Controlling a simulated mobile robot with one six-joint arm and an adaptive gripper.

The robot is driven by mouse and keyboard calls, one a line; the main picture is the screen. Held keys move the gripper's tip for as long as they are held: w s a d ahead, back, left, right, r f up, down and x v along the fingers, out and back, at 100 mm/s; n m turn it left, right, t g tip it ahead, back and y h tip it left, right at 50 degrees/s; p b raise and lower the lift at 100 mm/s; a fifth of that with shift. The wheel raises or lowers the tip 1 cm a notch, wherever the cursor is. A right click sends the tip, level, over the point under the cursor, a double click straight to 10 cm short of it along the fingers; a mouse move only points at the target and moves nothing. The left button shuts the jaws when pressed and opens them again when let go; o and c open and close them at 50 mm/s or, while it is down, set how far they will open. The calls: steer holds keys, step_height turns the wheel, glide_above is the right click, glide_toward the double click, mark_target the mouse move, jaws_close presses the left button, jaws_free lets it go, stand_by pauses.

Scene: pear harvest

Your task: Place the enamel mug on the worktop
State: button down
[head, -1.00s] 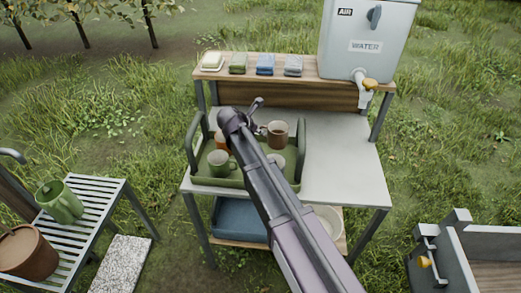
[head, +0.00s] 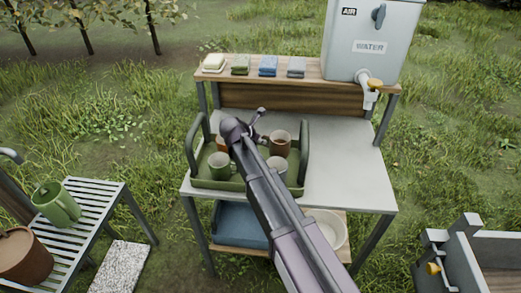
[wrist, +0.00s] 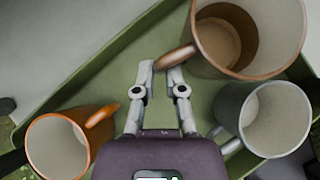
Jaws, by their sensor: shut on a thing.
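A brown mug with a pale inside (head: 280,145) is at the back right of the green tray (head: 243,185); it looks large in the wrist view (wrist: 228,35). My gripper (wrist: 168,67) is shut on its handle. Whether the mug's base touches the tray cannot be told. An orange mug (wrist: 70,142) and a grey-green mug (wrist: 268,118) stand in the tray on either side of my gripper. Another green mug (head: 219,166) is at the tray's front left. My arm partly hides the tray and mugs. The tray stands on the left of the grey worktop (head: 345,180).
The worktop right of the tray is clear. A shelf (head: 300,74) behind holds folded cloths and a water tank (head: 362,40) with its tap over the back right. The tray's raised handle (head: 304,150) stands between the mugs and the clear worktop.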

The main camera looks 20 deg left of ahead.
steer(key=shift+f+b, duration=1.75)
steer(key=shift+f, duration=0.25)
steer(key=shift+f, duration=0.15)
steer(key=c, duration=0.7)
jaws_free()
steer(key=shift+p+v, duration=0.4)
steer(key=shift+v, duration=0.35)
steer(key=p+v, duration=0.8)
steer(key=v, duration=0.4)
steer(key=shift+s, duration=0.25)
